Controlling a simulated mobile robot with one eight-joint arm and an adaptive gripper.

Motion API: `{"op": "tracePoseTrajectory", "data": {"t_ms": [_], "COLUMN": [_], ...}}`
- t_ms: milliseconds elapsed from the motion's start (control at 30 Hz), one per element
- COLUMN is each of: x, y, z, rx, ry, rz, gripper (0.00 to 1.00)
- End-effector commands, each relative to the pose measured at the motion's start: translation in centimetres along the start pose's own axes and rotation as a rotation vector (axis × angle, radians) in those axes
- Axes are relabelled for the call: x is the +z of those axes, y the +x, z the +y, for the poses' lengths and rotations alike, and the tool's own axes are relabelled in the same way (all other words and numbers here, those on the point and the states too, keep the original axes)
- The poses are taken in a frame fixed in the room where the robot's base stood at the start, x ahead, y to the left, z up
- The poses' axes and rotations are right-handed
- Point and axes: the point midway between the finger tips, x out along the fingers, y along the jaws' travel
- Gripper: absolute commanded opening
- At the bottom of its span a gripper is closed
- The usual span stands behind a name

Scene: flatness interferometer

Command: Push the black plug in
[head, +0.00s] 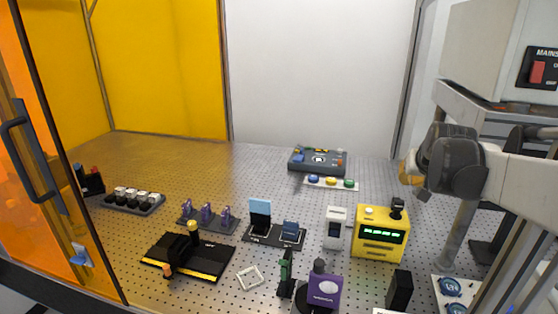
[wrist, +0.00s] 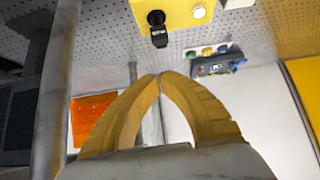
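A yellow box (head: 380,239) with a lit green display stands at the right of the perforated table. A small black plug (head: 397,208) sits upright at the right end of its top. In the wrist view the black plug (wrist: 159,37) sticks out from the yellow box (wrist: 183,12), beyond my fingertips. How deep it sits cannot be told. My gripper (wrist: 159,76) has its yellow fingertips together with nothing between them. In the head view my gripper (head: 405,178) hangs above and slightly right of the plug, apart from it; its fingers are mostly hidden.
A white device (head: 336,228) stands left of the yellow box, and a black block (head: 399,291) stands in front. A purple box (head: 324,290) is at the front. A grey unit (head: 318,161) with coloured buttons before it is at the back.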

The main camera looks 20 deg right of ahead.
Motion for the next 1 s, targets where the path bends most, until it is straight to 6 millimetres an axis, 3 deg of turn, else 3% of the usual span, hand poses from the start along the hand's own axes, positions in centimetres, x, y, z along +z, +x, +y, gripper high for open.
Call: {"op": "tracePoseTrajectory", "data": {"t_ms": [100,300,867,1000], "x": [0.2,1.9,2.9,3.8], "y": [2.9,5.3,6.2,7.2], "z": [0.0,0.0,-0.1,0.0], "rx": [0.0,0.0,-0.001,-0.001], "ry": [0.0,0.0,-0.001,-0.001], "rz": [0.0,0.0,0.0,0.0], "gripper": [0.0,0.0,0.0,0.0]}}
